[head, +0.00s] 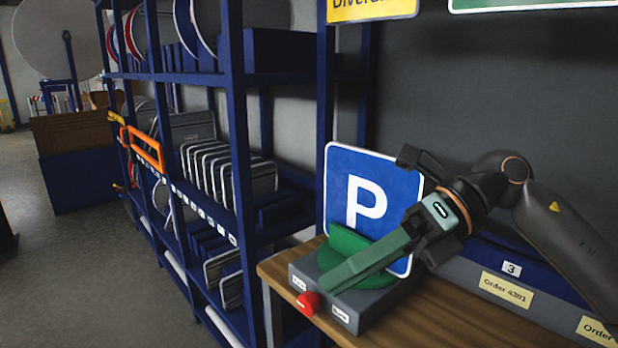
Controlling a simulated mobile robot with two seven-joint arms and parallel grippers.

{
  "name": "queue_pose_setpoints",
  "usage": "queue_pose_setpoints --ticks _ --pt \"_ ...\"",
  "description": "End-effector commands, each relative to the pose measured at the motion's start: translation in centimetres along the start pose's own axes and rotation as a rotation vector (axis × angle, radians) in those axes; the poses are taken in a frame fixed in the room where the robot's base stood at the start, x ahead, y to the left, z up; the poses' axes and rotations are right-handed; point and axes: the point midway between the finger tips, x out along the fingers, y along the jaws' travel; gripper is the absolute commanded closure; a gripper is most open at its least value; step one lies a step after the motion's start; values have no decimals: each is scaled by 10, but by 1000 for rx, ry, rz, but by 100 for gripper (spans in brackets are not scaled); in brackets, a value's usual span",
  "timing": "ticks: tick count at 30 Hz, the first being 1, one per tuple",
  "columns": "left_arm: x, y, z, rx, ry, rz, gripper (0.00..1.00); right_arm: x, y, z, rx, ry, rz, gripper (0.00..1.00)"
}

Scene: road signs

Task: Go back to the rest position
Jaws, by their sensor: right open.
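My right gripper (345,263) reaches in from the right and points left and down over a grey box (362,308) on a wooden bench. Its long green fingers are open, with no object seen held between them. The box has a green round top (375,281) and a red button (308,302) at its front. A blue parking sign (368,184) with a white P stands upright behind the fingers, its lower part partly hidden by them. I cannot tell whether the gripper touches the sign or box. My left gripper is not in view.
The wooden bench (462,318) runs along the dark wall. Bins with order labels (505,291) sit at its right, below my right arm. A blue rack (238,150) holding several signs stands to the left. The floor (90,270) at the far left is clear.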

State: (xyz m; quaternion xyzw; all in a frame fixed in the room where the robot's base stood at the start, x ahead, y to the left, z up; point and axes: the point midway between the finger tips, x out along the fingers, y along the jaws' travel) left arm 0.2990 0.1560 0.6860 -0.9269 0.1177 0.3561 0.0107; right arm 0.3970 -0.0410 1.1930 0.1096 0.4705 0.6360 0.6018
Motion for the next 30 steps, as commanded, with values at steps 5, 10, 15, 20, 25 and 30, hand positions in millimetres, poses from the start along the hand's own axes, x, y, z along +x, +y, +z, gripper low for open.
queue_pose_setpoints --ticks 5,10,15,20,25,30 --pt "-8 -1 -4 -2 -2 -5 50 28 6 16 168 -192 339 50" --pt "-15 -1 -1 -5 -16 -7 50 31 -7 32 385 -420 605 50" --pt "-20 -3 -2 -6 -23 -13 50 21 -47 38 662 -674 815 50" --pt "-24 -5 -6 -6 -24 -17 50 12 -108 22 966 -929 948 50" --pt "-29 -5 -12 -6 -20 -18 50 14 -185 -29 1335 -1203 1015 50" --pt "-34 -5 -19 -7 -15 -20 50 33 -254 -121 1741 -1468 993 50"
